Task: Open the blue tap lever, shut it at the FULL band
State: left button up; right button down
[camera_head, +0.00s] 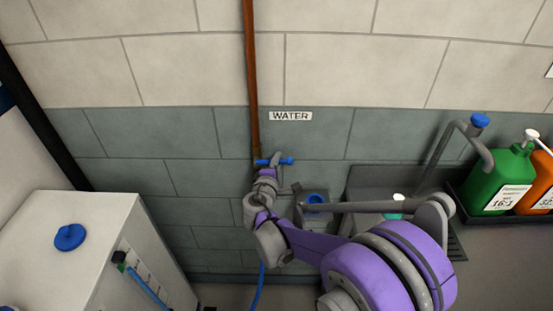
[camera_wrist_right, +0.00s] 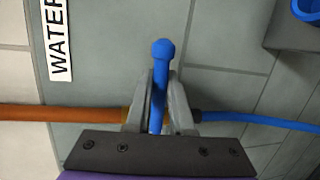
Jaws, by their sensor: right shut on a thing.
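The blue tap lever (camera_head: 286,161) sticks out to the right at the foot of the copper pipe on the wall, below the WATER sign. In the right wrist view the lever (camera_wrist_right: 162,52) stands between the two grey fingers, its rounded knob beyond their tips. My right gripper (camera_head: 270,166) is shut on the lever; its fingers (camera_wrist_right: 160,85) also hide part of the tap body. The white tank (camera_head: 75,225) stands at lower left with a blue cap. Its front gauge (camera_head: 147,285) shows a blue column beside small marks I cannot read. My left gripper is out of view.
A blue hose (camera_head: 258,288) hangs below the tap. The copper pipe (camera_head: 251,75) runs up the tiled wall. A grey sink with a curved spout (camera_head: 437,155) is to the right, then green (camera_head: 502,180) and orange (camera_head: 537,188) bottles in a dark tray.

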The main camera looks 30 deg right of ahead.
jog(key=shift+f+m, duration=0.25)
jog(key=shift+m, duration=0.05)
dwell(0.4)
jog(key=c, duration=0.8)
grip_release()
jog(key=v, duration=1.1)
jog(key=shift+r, duration=0.15)
jog(key=shift+d, duration=0.1)
